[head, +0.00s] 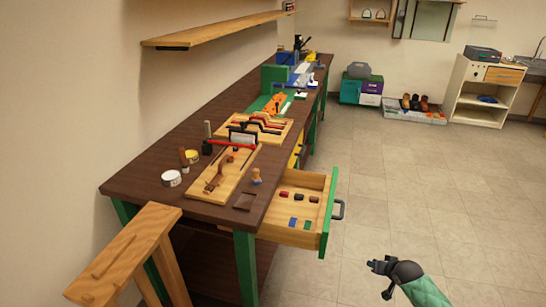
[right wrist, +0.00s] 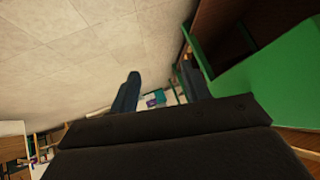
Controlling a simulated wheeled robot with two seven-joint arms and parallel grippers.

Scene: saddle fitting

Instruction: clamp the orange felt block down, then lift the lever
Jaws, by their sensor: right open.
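My right gripper (head: 379,279) is open and empty, out over the floor to the right of the open drawer, well away from the bench. Its two dark fingers stand apart in the right wrist view (right wrist: 160,92). An orange piece (head: 275,103) lies on a green surface farther back on the bench; I cannot tell whether it is the felt block. A wooden board (head: 237,173) nearer the front carries a long red handle (head: 232,145), which may be the lever, and dark metal parts. The clamp itself is too small to make out. My left gripper is not in view.
The open drawer (head: 326,212) juts from the brown bench (head: 150,180) and holds several small coloured blocks. A wooden stand (head: 130,250) is at front left, a shelf (head: 215,31) above. The floor at right is clear.

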